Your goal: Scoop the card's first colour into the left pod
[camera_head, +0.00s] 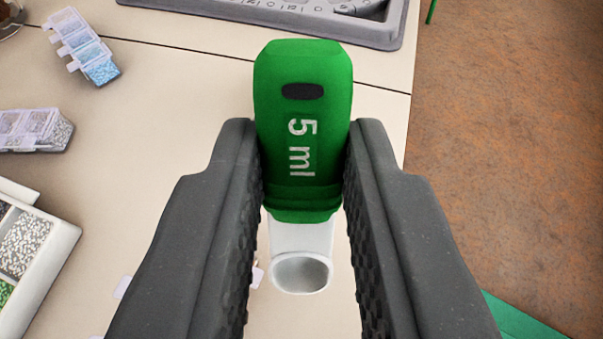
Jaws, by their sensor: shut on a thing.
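My gripper (304,185) is shut on a green scoop (305,120) marked "5 ml", with one finger on each side of its handle. The handle has a dark slot near its top. A white, translucent cup (301,272) shows at the scoop's lower end; its round opening faces me and looks empty. The scoop is held over the pale table. The card is not in view, and I cannot make out a left pod.
A white tray (62,240) with silvery and green beads in compartments is at the lower left. Two clear bead boxes (82,45) (36,130) lie at the upper left. A grey board (290,14) is at the top. The table's right edge borders a brown floor.

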